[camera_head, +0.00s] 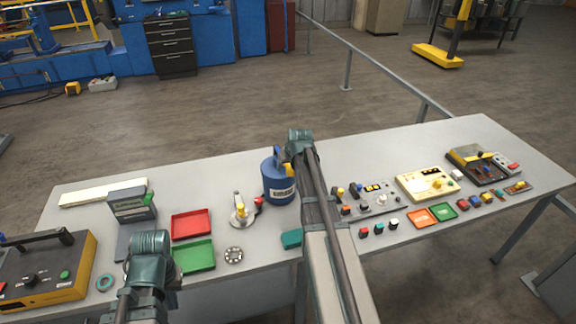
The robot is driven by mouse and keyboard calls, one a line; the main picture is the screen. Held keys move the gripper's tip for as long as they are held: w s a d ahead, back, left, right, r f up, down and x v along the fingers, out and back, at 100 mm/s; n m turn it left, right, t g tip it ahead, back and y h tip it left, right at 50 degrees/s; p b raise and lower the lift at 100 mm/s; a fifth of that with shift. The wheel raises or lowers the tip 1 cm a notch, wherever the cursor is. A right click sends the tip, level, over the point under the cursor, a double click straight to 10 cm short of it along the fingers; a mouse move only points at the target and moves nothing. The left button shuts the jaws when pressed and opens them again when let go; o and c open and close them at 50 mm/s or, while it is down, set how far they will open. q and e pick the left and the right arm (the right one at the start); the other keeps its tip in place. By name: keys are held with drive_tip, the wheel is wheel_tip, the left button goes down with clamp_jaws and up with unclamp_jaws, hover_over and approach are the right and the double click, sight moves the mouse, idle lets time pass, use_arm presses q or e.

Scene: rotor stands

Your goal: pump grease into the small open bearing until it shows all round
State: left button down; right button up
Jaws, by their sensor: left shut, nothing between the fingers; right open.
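The small open bearing (234,255), a metal ring with round balls visible in it, lies flat on the table right of the green tray. Whether grease shows in it is too small to tell. A small white dispenser with a red tip (241,214) stands behind it. A blue can with a label (280,187) stands further back; I cannot tell which holds grease. My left gripper (150,244) is shut and empty, left of the green tray and apart from the bearing. My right gripper (300,140) is open, near the blue can's top right; its fingers are hard to see.
A red tray (191,224) and a green tray (194,256) lie left of the bearing. A yellow-black machine (48,272), a teal ring (105,282) and a grey display unit (132,205) stand left. A control panel (368,199) and several small parts fill the right.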

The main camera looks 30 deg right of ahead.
drive_tip(key=shift+r+p, duration=3.2)
drive_tip(key=shift+r, duration=0.2)
drive_tip(key=shift+f, duration=0.1)
drive_tip(key=s+a+f+n+g+y+b, duration=0.1)
drive_tip(key=s+a+f+b, duration=0.25)
drive_tip(key=a, duration=0.35)
drive_tip(key=s+a+f+n+g+b, duration=0.1)
drive_tip(key=s+a+f+b, duration=0.15)
drive_tip(key=a+f, duration=0.4)
drive_tip(key=s+a+f+n+g+y+b, duration=0.1)
drive_tip(key=s+a+f+b, duration=0.2)
drive_tip(key=a, duration=0.5)
drive_tip(key=s+a+f+n+g+h+b, duration=0.1)
drive_tip(key=s+a+f+b, duration=0.4)
drive_tip(key=s+a, duration=0.3)
drive_tip(key=s+a+f+n+g+b, duration=0.2)
drive_tip(key=s+a+f+b, duration=0.2)
drive_tip(key=s, duration=0.6)
drive_tip(key=a+b, duration=0.2)
drive_tip(key=a, duration=0.1)
drive_tip(key=shift+s+a+f+n+g+h, duration=0.3)
drive_tip(key=shift+s+a+f+h, duration=0.1)
